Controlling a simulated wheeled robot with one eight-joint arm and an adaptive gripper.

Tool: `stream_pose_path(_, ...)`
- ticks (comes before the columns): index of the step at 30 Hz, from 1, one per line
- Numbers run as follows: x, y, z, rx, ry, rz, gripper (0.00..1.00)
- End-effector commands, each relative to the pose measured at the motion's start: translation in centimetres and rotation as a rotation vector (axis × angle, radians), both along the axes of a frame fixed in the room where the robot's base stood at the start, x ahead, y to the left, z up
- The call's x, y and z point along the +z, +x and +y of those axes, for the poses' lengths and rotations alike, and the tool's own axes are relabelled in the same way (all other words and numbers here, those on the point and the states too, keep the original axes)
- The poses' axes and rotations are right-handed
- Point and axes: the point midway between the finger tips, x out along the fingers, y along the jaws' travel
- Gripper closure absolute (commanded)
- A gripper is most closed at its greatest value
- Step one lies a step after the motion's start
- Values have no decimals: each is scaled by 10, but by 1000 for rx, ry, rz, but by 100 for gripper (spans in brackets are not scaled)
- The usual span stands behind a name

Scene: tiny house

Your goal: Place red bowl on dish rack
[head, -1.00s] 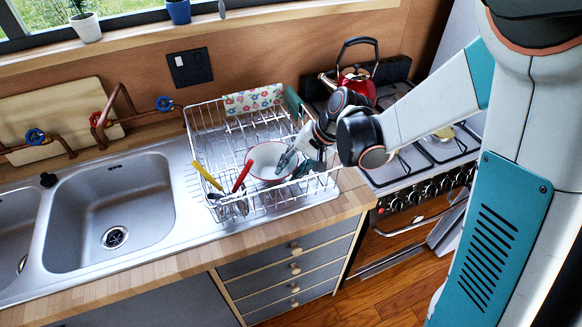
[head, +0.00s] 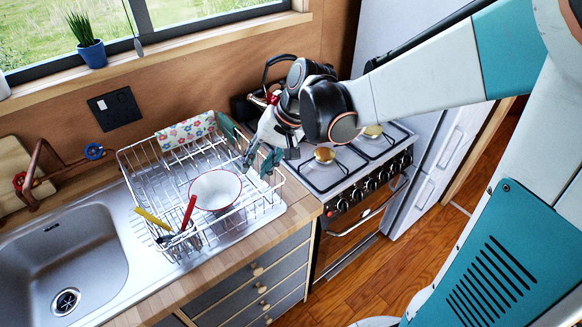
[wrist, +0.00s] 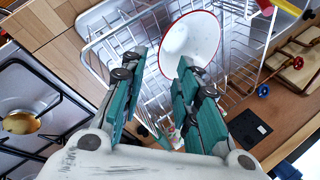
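The bowl, white inside with a red rim (head: 215,190), sits inside the wire dish rack (head: 128,160) on the draining board, its opening facing up and slightly tilted. It also shows in the wrist view (wrist: 188,42), just beyond my fingers. My gripper (head: 262,162) is up and to the right of the bowl in the head view, over the rack's right side. Its two teal-padded fingers are spread, with nothing held between them in the wrist view (wrist: 158,70). The gripper looks apart from the bowl. The bowl's underside is hidden.
Yellow- and red-handled utensils (head: 188,212) stand at the rack's front. A flowered cloth (head: 186,132) hangs at its back. The sink (head: 75,255) is left, the stove (head: 345,170) right.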

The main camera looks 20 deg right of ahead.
Motion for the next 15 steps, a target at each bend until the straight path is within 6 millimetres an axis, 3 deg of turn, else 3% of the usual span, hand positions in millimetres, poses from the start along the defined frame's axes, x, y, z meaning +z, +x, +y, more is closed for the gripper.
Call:
stream_pose_path(6, 32, -43, -15, 30, -138, -119, 71)
stream_pose_path(15, 58, -98, -42, 90, -343, -290, 71)
